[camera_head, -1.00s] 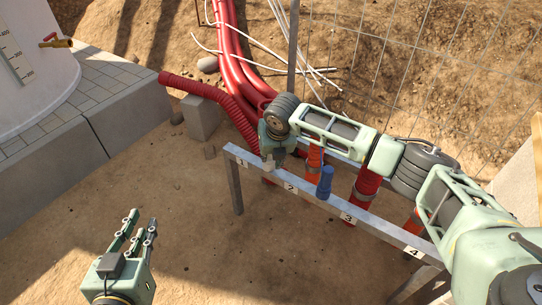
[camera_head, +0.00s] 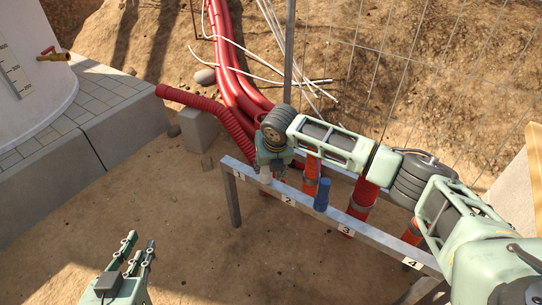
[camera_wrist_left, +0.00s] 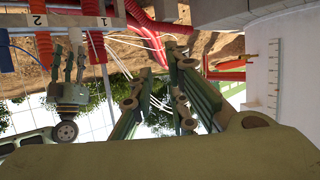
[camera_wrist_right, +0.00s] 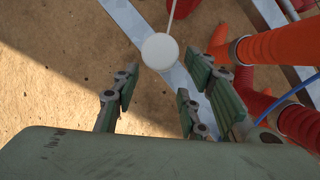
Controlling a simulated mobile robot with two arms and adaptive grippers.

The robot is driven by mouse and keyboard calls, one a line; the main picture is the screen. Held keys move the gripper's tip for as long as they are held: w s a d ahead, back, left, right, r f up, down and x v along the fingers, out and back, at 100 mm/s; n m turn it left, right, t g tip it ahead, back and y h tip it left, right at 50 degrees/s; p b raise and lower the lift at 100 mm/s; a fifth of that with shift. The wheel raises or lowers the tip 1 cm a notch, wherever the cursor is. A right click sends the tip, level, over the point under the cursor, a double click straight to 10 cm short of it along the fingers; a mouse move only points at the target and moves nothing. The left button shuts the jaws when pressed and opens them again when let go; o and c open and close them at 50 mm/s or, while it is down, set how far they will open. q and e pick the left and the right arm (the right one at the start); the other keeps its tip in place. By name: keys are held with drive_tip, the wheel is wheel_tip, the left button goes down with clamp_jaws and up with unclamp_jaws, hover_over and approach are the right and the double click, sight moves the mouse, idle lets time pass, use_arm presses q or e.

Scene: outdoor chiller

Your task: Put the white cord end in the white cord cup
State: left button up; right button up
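A small white piece (camera_head: 265,178) shows just under my right gripper (camera_head: 270,166), at the metal rail between labels 1 and 2. In the right wrist view a round white end (camera_wrist_right: 160,50) with a thin white cord (camera_wrist_right: 172,14) lies beyond and between the fingertips of my right gripper (camera_wrist_right: 162,80). The fingers are spread, with gaps to it; I cannot tell how deep it sits or whether a cup is under it. My left gripper (camera_head: 138,245) is open and empty at the lower left, away from the rail.
The metal rail (camera_head: 315,212) carries labels 1 to 4. A blue piece (camera_head: 322,194) stands at it between 2 and 3, with orange-red tubes (camera_head: 362,197) behind. Red pipes (camera_head: 228,70) and a concrete block (camera_head: 199,131) lie beyond. Sand left of the rail is clear.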

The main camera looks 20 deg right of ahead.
drive_tip(key=p+v, duration=0.3)
drive_tip(key=v, duration=0.8)
drive_tip(key=s+a+f+m+y, duration=0.2)
drive_tip(key=s+a+f+m, duration=0.35)
drive_tip(key=s, duration=0.25)
drive_tip(key=s+a+f+m+y, duration=0.1)
drive_tip(key=s+a+f+m, duration=0.3)
drive_tip(key=s+a+m, duration=0.25)
use_arm(q)
drive_tip(key=s+a+f+g+y, duration=0.1)
drive_tip(key=s+a+f+g, duration=0.1)
drive_tip(key=s+f+g, duration=0.2)
drive_tip(key=s+a+f+g+y, duration=0.1)
drive_tip(key=s+a+f+g, duration=0.2)
drive_tip(key=s, duration=0.8)
wheel_tip(320, 180, down, 4)
drive_tip(key=g, duration=0.2)
drive_tip(key=shift+a+r+n+g+y, duration=0.2)
drive_tip(key=shift+n+g+y, duration=0.1)
use_arm(e)
drive_tip(key=s+d+f+m+h, duration=0.1)
drive_tip(key=s+d+m, duration=0.5)
drive_tip(key=s+m, duration=0.3)
drive_tip(key=s+d+f+m+h, duration=0.1)
drive_tip(key=s+d+f+m, duration=0.1)
drive_tip(key=s+d+m, duration=0.4)
drive_tip(key=s+m, duration=0.4)
drive_tip(key=m, duration=0.1)
drive_tip(key=shift+d+h, duration=0.25)
drive_tip(key=shift+h, duration=0.15)
